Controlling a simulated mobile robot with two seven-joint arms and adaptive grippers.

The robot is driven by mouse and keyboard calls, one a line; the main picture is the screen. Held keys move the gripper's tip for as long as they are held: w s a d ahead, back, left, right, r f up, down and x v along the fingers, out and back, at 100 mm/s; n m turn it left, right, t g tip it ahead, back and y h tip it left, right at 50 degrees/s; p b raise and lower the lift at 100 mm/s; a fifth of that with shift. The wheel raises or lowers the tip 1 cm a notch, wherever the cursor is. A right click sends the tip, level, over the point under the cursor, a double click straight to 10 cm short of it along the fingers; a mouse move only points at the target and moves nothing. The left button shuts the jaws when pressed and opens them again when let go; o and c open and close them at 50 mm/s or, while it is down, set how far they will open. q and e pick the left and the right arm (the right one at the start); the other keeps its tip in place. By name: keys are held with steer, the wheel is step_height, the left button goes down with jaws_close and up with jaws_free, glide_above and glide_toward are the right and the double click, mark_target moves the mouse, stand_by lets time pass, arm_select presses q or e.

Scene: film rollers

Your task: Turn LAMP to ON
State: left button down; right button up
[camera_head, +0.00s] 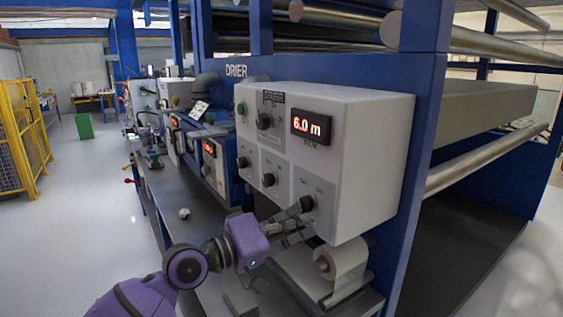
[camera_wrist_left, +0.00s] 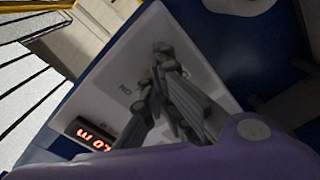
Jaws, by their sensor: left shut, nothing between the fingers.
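The white control box (camera_head: 352,150) with a red "6.0 m" display (camera_head: 312,127) hangs on the blue frame. A dark knob (camera_head: 307,203) sits at the lower right of its face; I cannot read its label surely in the head view. My left gripper (camera_head: 299,217) is shut and empty, with its fingers up against or just beside this knob. In the left wrist view the gripper fingers (camera_wrist_left: 163,85) overlap the light panel (camera_wrist_left: 200,45) and hide much of the knob. An "ON" mark (camera_wrist_left: 125,90) shows beside them. My right gripper is not in view.
A film roll (camera_head: 342,268) lies below the box. More blue machine units (camera_head: 207,150) stand behind to the left. A yellow fence (camera_head: 22,125) is at far left, with open floor before it.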

arm_select(q)
steer(key=shift+s+f, duration=0.2)
steer(key=shift+f, duration=0.15)
steer(key=v, duration=0.6)
stand_by(0.3)
